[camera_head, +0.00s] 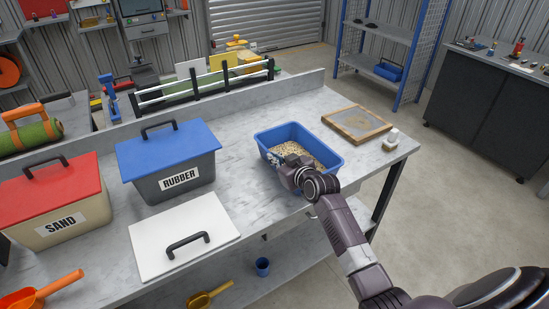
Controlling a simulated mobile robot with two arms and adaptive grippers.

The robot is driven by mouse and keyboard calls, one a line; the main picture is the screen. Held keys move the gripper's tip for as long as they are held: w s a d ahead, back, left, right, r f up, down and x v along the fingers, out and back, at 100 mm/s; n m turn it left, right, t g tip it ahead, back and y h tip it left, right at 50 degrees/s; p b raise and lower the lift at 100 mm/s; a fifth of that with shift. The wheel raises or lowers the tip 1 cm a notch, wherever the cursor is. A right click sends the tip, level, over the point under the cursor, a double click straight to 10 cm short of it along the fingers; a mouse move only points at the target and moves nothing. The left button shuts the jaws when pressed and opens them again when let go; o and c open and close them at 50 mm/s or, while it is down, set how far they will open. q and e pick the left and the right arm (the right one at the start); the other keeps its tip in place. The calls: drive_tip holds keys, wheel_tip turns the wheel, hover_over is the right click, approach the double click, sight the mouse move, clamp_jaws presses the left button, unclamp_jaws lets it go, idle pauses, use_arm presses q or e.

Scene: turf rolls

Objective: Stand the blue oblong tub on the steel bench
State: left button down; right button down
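The blue oblong tub (265,139) sits upright towards the right end of the grey bench (234,170), with tan grainy material (302,153) inside. My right gripper (284,167) reaches in from the lower right and is at the tub's near side, overlapping its front wall in the picture. The fingers are small and partly hidden by the wrist, so I cannot tell whether they are closed on the tub's rim or only beside it. My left gripper is not in view.
A blue-lidded RUBBER bin (168,153), red-lidded SAND bin (55,198) and white lid (184,235) occupy the left. Bare bench lies between the RUBBER bin and tub.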

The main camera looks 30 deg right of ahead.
drive_tip(key=shift+r, duration=0.15)
drive_tip(key=c, duration=2.6)
unclamp_jaws()
drive_tip(key=shift+c, duration=0.2)
drive_tip(key=o, duration=0.5)
drive_tip(key=shift+s, duration=0.1)
drive_tip(key=v, duration=1.2)
drive_tip(key=shift+b, duration=0.3)
